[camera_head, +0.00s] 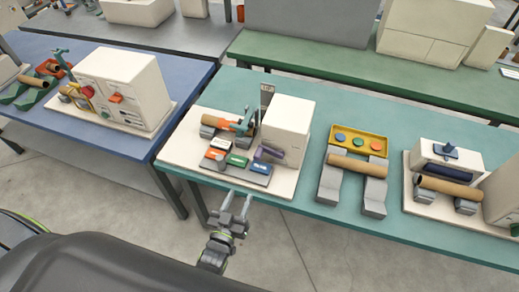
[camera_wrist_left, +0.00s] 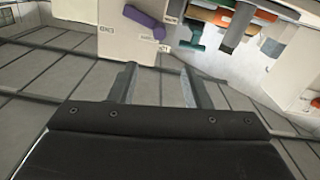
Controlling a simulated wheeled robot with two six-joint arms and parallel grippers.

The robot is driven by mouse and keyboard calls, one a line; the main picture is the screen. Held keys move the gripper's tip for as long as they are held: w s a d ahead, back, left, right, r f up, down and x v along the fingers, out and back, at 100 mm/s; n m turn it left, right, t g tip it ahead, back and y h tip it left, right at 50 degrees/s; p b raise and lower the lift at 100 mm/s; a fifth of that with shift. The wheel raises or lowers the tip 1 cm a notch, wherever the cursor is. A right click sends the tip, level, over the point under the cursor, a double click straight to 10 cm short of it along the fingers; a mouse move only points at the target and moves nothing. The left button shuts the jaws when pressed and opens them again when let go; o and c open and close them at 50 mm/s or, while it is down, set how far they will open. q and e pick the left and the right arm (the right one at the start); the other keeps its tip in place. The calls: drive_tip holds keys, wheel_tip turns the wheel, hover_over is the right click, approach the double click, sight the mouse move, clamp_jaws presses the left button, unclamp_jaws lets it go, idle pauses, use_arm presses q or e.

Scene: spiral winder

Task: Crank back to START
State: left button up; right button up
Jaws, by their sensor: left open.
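The spiral winder stands on a cream base (camera_head: 182,150) on the teal table, with a white box (camera_head: 289,125) at its right. A purple crank handle (camera_head: 269,152) sticks out low on the box's front left side; it also shows in the wrist view (camera_wrist_left: 145,20). My left gripper (camera_head: 236,196) is open and empty in front of the table's near edge, apart from the crank. A START mark cannot be read. My right gripper is not seen.
Orange, green and blue blocks (camera_head: 238,160) sit at the base's front. Right of the winder, a brown tube (camera_head: 358,167) rests on grey supports before a yellow tray (camera_head: 358,138). Another machine (camera_head: 450,152) stands farther right. Floor is open before the table.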

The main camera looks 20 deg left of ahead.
sight(257, 159)
use_arm(q)
drive_tip(key=w+b, duration=0.3)
drive_tip(key=w, duration=0.2)
drive_tip(key=w+b, duration=0.2)
drive_tip(key=w, duration=0.3)
drive_tip(key=w+b, duration=0.3)
drive_tip(key=w, duration=0.1)
drive_tip(key=shift+w+d+f+b, duration=0.3)
drive_tip(key=shift+w, duration=0.1)
drive_tip(key=shift+w+r+b, duration=0.2)
drive_tip(key=shift+w+b, duration=0.8)
drive_tip(key=shift+w, duration=0.1)
clamp_jaws()
